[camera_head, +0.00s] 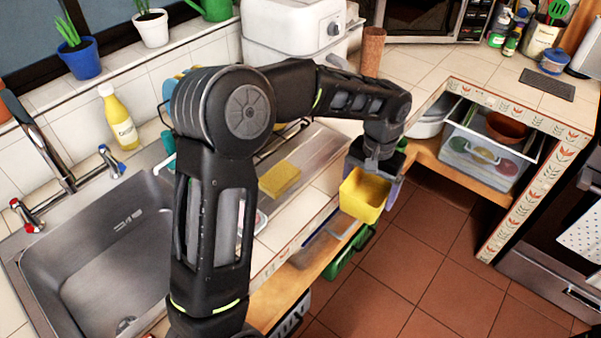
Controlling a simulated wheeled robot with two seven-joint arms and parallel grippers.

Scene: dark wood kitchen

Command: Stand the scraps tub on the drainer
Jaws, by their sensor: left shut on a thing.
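The scraps tub is a small yellow open-topped tub (362,196) in the camera_head view. My left gripper (372,168) is shut on it and holds it out past the counter's front edge, above the floor and the lower shelf. The tub's opening faces up and a little toward the camera. The drainer (318,150) is the metal area right of the sink, partly hidden behind my left arm. A yellow sponge (279,179) lies on it. My right gripper is not in view.
The steel sink (95,260) is at the left, with taps and a yellow bottle (118,118) behind it. A white appliance (292,35) stands at the back. A lower shelf (318,265) holds a green object (350,252). Open floor lies at the right.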

